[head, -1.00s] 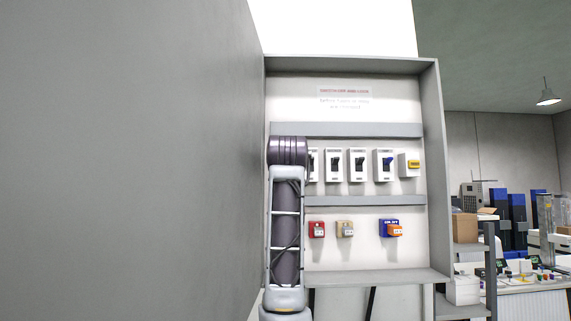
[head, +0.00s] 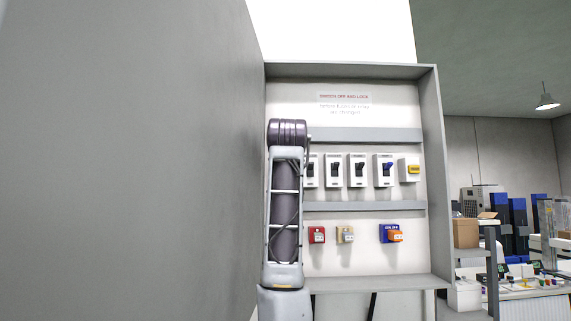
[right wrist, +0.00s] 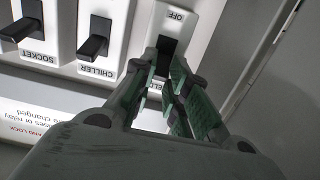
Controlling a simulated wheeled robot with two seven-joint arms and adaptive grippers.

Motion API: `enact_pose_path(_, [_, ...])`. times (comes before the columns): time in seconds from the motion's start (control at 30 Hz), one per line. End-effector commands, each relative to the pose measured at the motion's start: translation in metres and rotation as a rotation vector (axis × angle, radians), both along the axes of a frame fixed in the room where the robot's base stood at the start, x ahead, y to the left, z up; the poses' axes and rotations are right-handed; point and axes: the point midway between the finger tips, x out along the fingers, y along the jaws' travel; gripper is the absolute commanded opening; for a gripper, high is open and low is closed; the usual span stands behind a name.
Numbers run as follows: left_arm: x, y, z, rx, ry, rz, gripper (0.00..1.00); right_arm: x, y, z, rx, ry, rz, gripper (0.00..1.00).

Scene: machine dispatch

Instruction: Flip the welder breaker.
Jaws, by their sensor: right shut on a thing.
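In the right wrist view, which is upside down, the welder breaker (right wrist: 178,24) is a white box marked OFF, its name partly covered by a finger. My right gripper (right wrist: 164,62) is at its dark lever, with green-padded fingers on either side, and is shut on it. The fingers hide much of the lever, so I cannot tell its exact position. In the head view, my upright arm covers the left end of the breaker row, and the right gripper is hidden there. My left gripper is in neither view.
The chiller breaker (right wrist: 102,36) and socket breaker (right wrist: 24,28) sit close beside the welder breaker. A yellow device (head: 412,169) ends the row. Red (head: 317,235), beige (head: 345,234) and blue-orange (head: 391,234) items hang below. A grey wall (head: 130,160) stands close at left.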

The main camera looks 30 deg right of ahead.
Motion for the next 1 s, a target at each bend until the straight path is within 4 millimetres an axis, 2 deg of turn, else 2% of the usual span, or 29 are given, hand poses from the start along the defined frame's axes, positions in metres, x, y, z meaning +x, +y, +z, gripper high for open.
enact_pose_path(0.03, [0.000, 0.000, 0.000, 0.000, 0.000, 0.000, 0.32, 0.000, 0.000, 0.001, -0.001, -0.002, 0.000, 0.18])
enact_pose_path(0.2, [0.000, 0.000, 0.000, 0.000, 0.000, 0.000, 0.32, 0.000, 0.000, 0.001, -0.001, -0.002, 0.000, 0.38])
enact_pose_path(0.67, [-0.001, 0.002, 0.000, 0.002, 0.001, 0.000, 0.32, -0.004, 0.002, 0.001, -0.001, -0.001, 0.000, 0.38])
enact_pose_path(1.0, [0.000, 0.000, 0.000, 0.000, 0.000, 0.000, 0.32, -0.033, 0.021, 0.005, -0.001, -0.003, 0.001, 0.38])
